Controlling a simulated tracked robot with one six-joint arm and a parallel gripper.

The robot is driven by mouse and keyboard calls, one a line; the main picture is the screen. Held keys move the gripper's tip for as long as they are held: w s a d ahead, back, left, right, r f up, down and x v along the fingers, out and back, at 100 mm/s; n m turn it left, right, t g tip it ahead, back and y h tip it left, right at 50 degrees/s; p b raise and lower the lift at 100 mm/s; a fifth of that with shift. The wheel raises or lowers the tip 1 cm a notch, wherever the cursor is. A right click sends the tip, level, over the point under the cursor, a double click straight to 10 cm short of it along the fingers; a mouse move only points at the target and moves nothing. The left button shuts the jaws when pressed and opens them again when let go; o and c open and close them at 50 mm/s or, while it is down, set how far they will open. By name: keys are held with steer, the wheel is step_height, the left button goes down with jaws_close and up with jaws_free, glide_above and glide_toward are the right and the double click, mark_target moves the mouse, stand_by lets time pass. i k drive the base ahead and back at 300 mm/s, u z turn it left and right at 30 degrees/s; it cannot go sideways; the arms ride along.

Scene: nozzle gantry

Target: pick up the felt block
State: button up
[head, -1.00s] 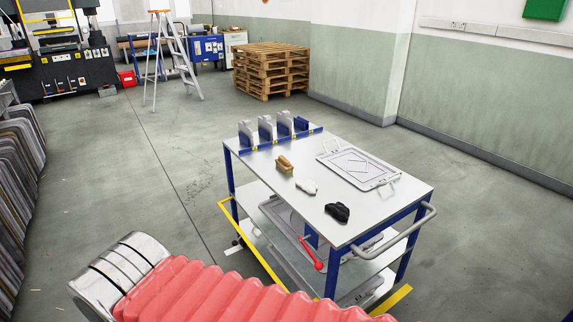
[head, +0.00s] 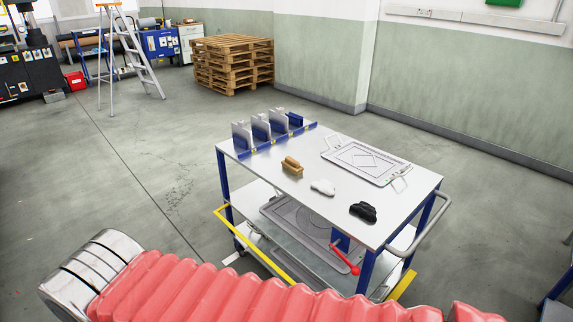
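A small tan-brown block (head: 292,166) lies on the white top of the blue-framed cart (head: 260,187), left of the middle. It is the most block-like of the loose items and looks like the felt block, but its material is too small to tell. My gripper is not in view. Only my arm's red ribbed sleeve and a silver end part cross the bottom of the picture, in front of the cart.
A rail with several upright holders (head: 268,127) stands along the cart's left back edge. A framed tray (head: 365,163) lies at the back right. A grey handle (head: 432,222) sticks out right, a red lever (head: 345,260) below. Wooden pallets (head: 233,63) and a ladder (head: 135,55) stand behind.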

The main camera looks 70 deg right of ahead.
mark_target(292, 166)
steer(key=z, duration=0.3)
steer(key=i, duration=1.55)
steer(key=z, duration=0.7)
steer(key=i, duration=0.7)
steer(key=z, duration=0.8)
steer(key=i, duration=0.55)
steer(key=z, duration=0.65)
steer(key=i, duration=0.55)
steer(key=z, duration=0.35)
